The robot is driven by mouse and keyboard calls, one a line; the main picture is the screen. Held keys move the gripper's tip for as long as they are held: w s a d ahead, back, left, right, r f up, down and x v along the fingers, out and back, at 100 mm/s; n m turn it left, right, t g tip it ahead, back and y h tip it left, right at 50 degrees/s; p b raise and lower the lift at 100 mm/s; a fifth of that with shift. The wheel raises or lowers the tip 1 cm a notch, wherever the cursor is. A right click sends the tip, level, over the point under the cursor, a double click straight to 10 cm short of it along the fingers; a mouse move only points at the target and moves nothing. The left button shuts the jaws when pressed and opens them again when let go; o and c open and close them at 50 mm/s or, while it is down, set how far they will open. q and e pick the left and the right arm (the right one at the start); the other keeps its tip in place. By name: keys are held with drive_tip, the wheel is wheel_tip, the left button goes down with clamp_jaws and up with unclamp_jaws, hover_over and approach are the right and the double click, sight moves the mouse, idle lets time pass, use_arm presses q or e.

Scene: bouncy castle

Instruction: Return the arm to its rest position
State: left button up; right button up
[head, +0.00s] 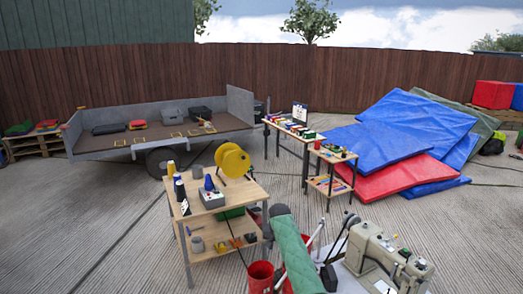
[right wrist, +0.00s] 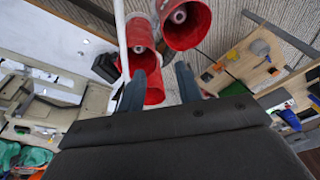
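My right gripper (right wrist: 161,74) shows in the right wrist view, its two dark fingers spread apart with nothing between them. In the head view, I cannot clearly make out the right gripper among the things at the lower middle. My left gripper does not show in either view.
A sewing machine (head: 385,256) stands at the lower right, beside a green quilted piece (head: 297,258). A red bucket (head: 260,277) is on the ground. A wooden cart (head: 232,192) stands left of it. Behind are a trailer (head: 105,143) and blue mats (head: 418,118). Concrete at left is clear.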

drive_tip(key=w+r+n+t+y, duration=0.1)
drive_tip(key=w+r+n+t, duration=0.3)
drive_tip(key=r, duration=0.5)
drive_tip(key=s+d+f, duration=0.4)
drive_tip(key=s+f, duration=1.1)
drive_tip(key=s+d+f, duration=0.4)
drive_tip(key=s+f, duration=1)
drive_tip(key=f, duration=0.2)
drive_tip(key=s+d+f+g, duration=0.1)
drive_tip(key=s+f, duration=0.6)
drive_tip(key=s, duration=0.7)
drive_tip(key=s+d+f+g, duration=0.1)
drive_tip(key=s+f, duration=0.6)
drive_tip(key=s, duration=0.8)
drive_tip(key=s+d+f+g, duration=0.1)
drive_tip(key=s+f+g, duration=0.2)
drive_tip(key=s+f, duration=0.4)
drive_tip(key=s, duration=0.8)
drive_tip(key=shift+s+d+f+n, duration=0.15)
drive_tip(key=shift+d+f+n, duration=0.1)
drive_tip(key=shift+f+n, duration=0.15)
